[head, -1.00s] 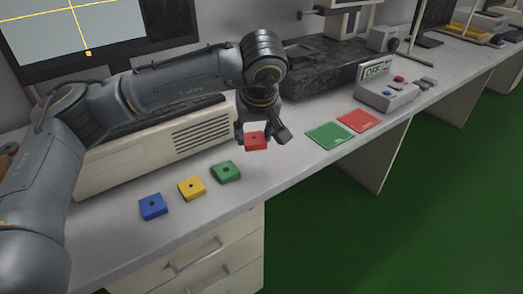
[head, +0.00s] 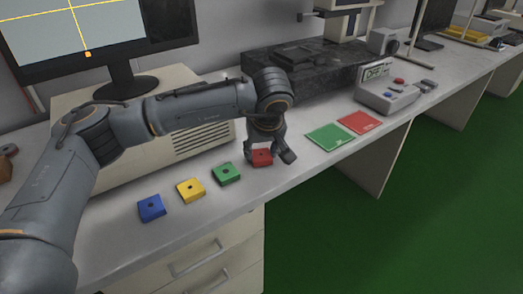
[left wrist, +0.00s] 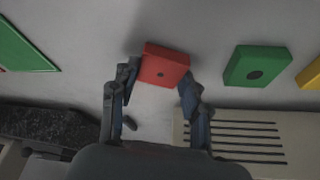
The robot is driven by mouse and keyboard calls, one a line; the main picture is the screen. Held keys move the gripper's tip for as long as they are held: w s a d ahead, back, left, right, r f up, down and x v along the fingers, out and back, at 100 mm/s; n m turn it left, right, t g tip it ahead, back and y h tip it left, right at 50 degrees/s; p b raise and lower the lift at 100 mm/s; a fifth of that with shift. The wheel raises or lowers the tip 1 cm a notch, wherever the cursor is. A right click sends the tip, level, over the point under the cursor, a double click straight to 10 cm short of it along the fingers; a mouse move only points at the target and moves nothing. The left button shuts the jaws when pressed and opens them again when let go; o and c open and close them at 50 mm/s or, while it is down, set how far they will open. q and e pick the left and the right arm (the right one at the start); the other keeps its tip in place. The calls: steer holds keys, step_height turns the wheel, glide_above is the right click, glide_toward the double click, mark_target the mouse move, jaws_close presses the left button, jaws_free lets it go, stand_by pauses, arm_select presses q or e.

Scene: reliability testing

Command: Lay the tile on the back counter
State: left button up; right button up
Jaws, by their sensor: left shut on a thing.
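My right gripper is out of view.
Flat green (head: 330,136) and red (head: 360,122) squares lie to the right. A grey device with a display (head: 388,98) is beyond them. A beige box (head: 190,140) under the monitor (head: 100,35) and a dark stone slab (head: 320,75) stand behind.

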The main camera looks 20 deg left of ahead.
arm_select(q)
steer(key=shift+f, duration=0.1)
steer(key=o, duration=1.1)
steer(key=shift+o, duration=0.2)
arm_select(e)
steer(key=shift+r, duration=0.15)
arm_select(q)
steer(key=shift+r, duration=0.2)
steer(key=p+v, duration=0.1)
steer(key=v, duration=1.1)
steer(key=shift+p, duration=0.3)
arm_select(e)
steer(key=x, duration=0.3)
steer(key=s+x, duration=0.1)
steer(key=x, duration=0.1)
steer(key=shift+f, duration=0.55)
arm_select(q)
steer(key=shift+d+f, duration=0.1)
